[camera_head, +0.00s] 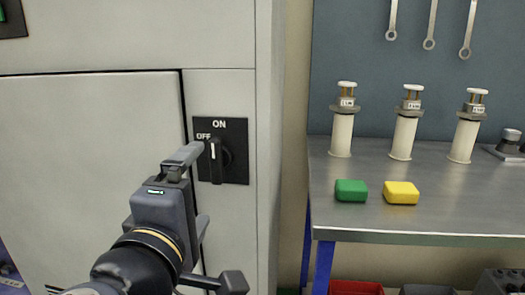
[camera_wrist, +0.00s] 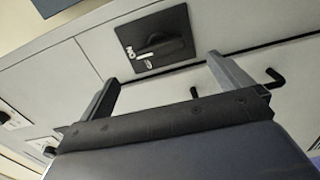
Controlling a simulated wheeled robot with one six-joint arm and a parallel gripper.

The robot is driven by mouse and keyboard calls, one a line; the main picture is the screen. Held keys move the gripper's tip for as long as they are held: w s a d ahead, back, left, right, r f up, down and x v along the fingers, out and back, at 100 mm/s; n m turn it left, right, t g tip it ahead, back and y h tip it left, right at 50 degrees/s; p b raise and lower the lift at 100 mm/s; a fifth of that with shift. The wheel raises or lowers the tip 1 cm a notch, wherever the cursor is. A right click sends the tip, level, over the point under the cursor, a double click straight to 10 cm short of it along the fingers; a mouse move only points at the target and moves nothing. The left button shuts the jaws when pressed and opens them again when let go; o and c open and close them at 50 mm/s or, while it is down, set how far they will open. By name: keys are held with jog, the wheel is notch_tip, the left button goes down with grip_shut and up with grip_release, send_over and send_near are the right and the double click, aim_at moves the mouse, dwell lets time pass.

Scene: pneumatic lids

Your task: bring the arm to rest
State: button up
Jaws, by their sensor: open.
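My gripper (camera_head: 199,186) is raised in front of the grey cabinet, close to a black rotary switch (camera_head: 228,158) marked ON and OFF. Its two fingers are spread apart with nothing between them. In the wrist view my gripper (camera_wrist: 163,68) is also open and empty, with the switch plate (camera_wrist: 150,58) beyond the fingertips. The fingers look apart from the switch knob, though the exact gap is hard to tell. The knob has a white mark near its upper end.
The cabinet door (camera_head: 90,150) fills the left. At right, a metal workbench (camera_head: 450,215) holds three white cylinders with pale caps (camera_head: 342,130), a green block (camera_head: 351,190) and a yellow block (camera_head: 401,192). A red bin (camera_head: 355,288) is below. Wrenches (camera_head: 430,25) hang behind.

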aim_at(214, 165)
jog(key=w, duration=0.2)
jog(key=w+b, duration=0.1)
jog(key=w, duration=0.5)
jog(key=shift+w+d, duration=0.25)
jog(key=shift+d, duration=0.1)
jog(key=shift+s, duration=0.1)
